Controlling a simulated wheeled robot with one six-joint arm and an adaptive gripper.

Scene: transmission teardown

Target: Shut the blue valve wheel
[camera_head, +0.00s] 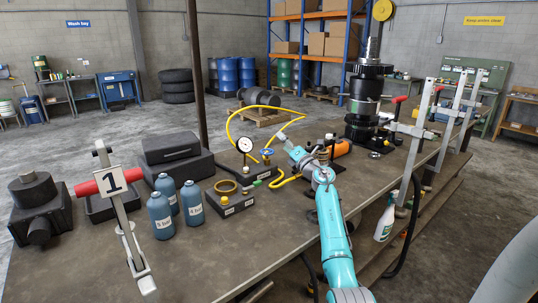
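The small blue valve wheel (267,152) sits on a dark block by a round white pressure gauge (244,144), near the middle of the workbench. My turquoise arm reaches in from the lower right. The arm's pale end, my gripper (284,141), is just right of the wheel and slightly higher in the picture. It looks apart from the wheel, but depth is hard to judge. The fingers are too small to tell whether they are open or shut. No held object can be made out.
A yellow hose (232,118) loops behind the gauge and wheel. Blue bottles (191,203), a brass ring block (228,196) and a red-handled clamp marked 1 (110,182) stand left. A tall black gear stack (364,95) and grey clamps (420,130) stand right. The front bench top is clear.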

